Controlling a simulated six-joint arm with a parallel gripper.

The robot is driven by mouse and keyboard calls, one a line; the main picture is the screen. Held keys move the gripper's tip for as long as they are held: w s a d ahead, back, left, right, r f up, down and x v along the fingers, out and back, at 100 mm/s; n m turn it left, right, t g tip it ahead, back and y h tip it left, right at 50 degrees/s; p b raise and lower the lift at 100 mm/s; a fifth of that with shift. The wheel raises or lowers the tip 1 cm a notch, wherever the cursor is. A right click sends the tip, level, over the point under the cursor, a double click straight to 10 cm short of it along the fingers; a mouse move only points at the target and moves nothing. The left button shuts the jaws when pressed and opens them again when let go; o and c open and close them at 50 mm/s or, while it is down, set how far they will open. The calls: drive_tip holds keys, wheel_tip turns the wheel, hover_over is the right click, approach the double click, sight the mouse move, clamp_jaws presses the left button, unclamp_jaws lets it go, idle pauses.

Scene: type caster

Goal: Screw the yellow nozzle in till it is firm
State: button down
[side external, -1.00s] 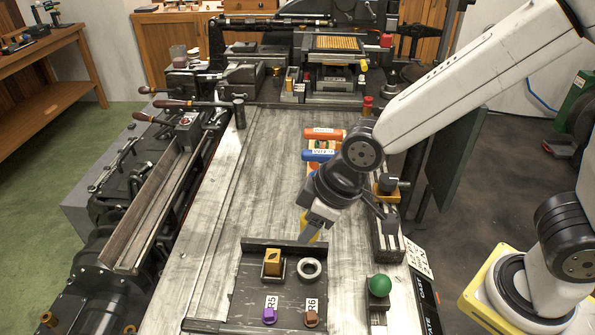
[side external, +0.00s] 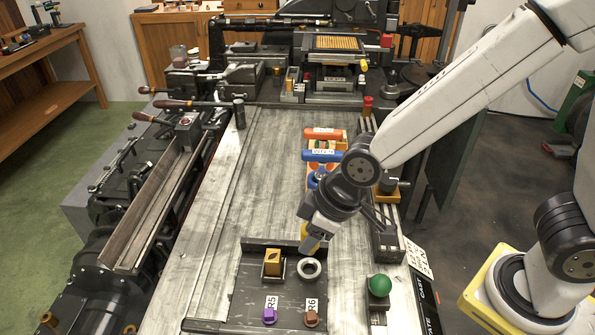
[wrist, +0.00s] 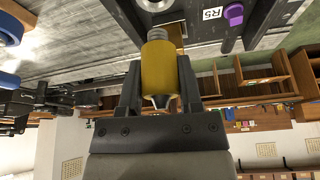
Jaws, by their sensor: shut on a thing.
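The yellow nozzle (wrist: 160,72) is clamped between the two fingers of my gripper (wrist: 158,85). Its grey threaded end (wrist: 158,33) points at the pale ring-shaped socket (wrist: 153,4), cut off by the wrist view's top edge. In the side external view my gripper (side external: 312,243) is tilted just behind and above the ring socket (side external: 309,268), and a sliver of yellow shows beside the fingers. The thread looks close to the ring; I cannot tell whether they touch.
A brass block (side external: 273,262) sits in a holder left of the ring on the dark plate (side external: 262,297). Purple R5 (side external: 269,315) and brown R6 (side external: 312,317) knobs are in front. A green ball knob (side external: 379,285) stands to the right. The pale bench at left is bare.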

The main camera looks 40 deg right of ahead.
drive_tip(key=shift+f, duration=1.8)
drive_tip(key=shift+f, duration=1.2)
idle(2.0)
drive_tip(key=shift+c, duration=0.9)
unclamp_jaws()
drive_tip(key=shift+r, duration=0.25)
drive_tip(key=v, duration=0.7)
drive_tip(key=shift+s, duration=0.2)
drive_tip(key=shift+r, duration=0.1)
